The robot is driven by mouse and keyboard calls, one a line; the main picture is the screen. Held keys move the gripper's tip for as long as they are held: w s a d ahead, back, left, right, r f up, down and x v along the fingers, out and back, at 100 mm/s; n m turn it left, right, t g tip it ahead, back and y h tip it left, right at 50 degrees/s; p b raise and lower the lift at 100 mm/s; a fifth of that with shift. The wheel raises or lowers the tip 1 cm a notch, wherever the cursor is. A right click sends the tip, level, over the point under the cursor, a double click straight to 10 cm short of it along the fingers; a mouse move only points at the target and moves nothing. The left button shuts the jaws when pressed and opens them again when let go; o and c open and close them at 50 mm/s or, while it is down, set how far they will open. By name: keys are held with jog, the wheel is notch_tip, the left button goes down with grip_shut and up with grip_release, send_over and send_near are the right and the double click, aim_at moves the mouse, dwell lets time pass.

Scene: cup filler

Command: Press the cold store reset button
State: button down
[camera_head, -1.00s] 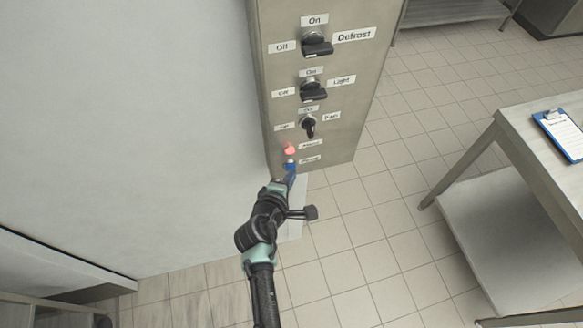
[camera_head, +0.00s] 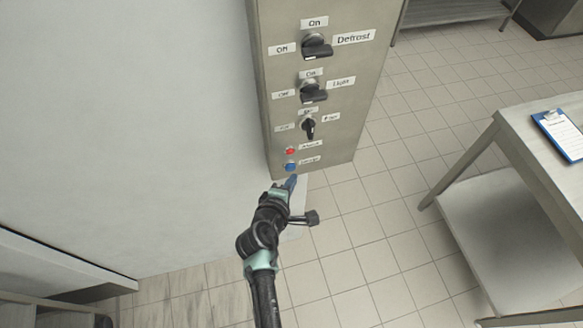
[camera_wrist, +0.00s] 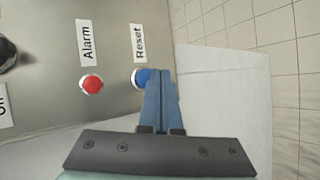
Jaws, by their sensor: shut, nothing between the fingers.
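The blue reset button (camera_head: 291,166) is the lowest control on the grey panel, beside a label. In the wrist view the blue button (camera_wrist: 140,77) sits below the "Reset" label (camera_wrist: 139,43), and my fingers cover its right part. My gripper (camera_head: 294,177) is shut and empty, with its blue fingertips just below the button in the head view. In the wrist view the closed fingers (camera_wrist: 160,72) point at the panel beside the button. The head view shows the button clear of the tips; their depth gap is unclear.
The red alarm light (camera_head: 290,151) is just above the reset button and looks unlit. Fan (camera_head: 309,126), light (camera_head: 313,91) and defrost (camera_head: 317,46) switches are higher on the panel. A table (camera_head: 520,150) with a clipboard (camera_head: 560,133) stands right. Tiled floor between is clear.

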jog(key=s+d+p, duration=0.1)
jog(key=s+p, duration=0.1)
jog(key=s, duration=0.3)
jog(key=shift+s+d, duration=0.3)
jog(key=shift+s, duration=0.1)
dwell(0.8)
